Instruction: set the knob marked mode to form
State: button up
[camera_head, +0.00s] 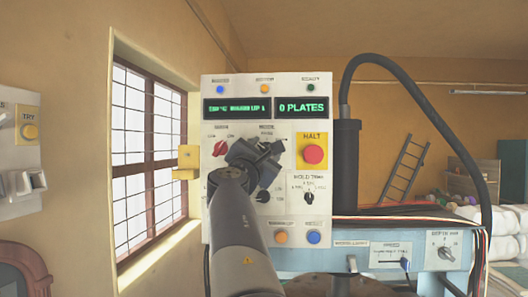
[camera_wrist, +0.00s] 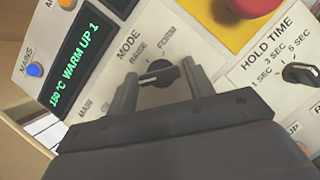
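The mode knob (camera_wrist: 158,73) is a black round knob with a raised grip in the wrist view. A white mark on the grip runs to the left and slightly down. FORM is printed up and to the right of it, and another word stands up and to the left. My gripper (camera_wrist: 164,84) is open, with one finger on each side of the knob. The left finger is close to the grip's end; I cannot tell whether it touches. A gap shows at the right finger. In the head view my gripper (camera_head: 262,152) covers the mode knob.
A red HALT button (camera_head: 313,154) on a yellow plate is right of my gripper. The hold time knob (camera_head: 309,197) is below it. A red knob (camera_head: 220,148) is to the left, and another black knob (camera_head: 263,196) is just below my gripper. The display (camera_wrist: 75,62) reads WARM UP 1.

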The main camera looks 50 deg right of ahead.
jog(key=c, duration=0.7)
jog(key=shift+o, duration=0.2)
jog(key=shift+m, duration=0.3)
jog(key=m+g, duration=0.1)
jog(key=m, duration=0.1)
jog(key=m+g+p, duration=0.1)
jog(key=m, duration=0.2)
jog(key=shift+w+r+g, duration=0.1)
jog(key=shift+r+g, duration=0.05)
jog(key=shift+g, duration=0.15)
jog(key=m+y+p, duration=0.1)
jog(key=m, duration=0.2)
jog(key=m+g+y+p, duration=0.1)
jog(key=m, duration=0.2)
jog(key=shift+r+g+p, duration=0.2)
jog(key=shift+g+p, duration=0.1)
jog(key=shift+p, duration=0.05)
jog(key=m+y+p, duration=0.2)
jog(key=m, duration=0.2)
jog(key=shift+r+m, duration=0.1)
jog(key=shift+m, duration=0.2)
jog(key=m+y, duration=0.1)
jog(key=m, duration=0.1)
jog(key=m+t+y+p, duration=0.1)
jog(key=m, duration=0.1)
jog(key=shift+m+y, duration=0.3)
jog(key=shift+m, duration=0.1)
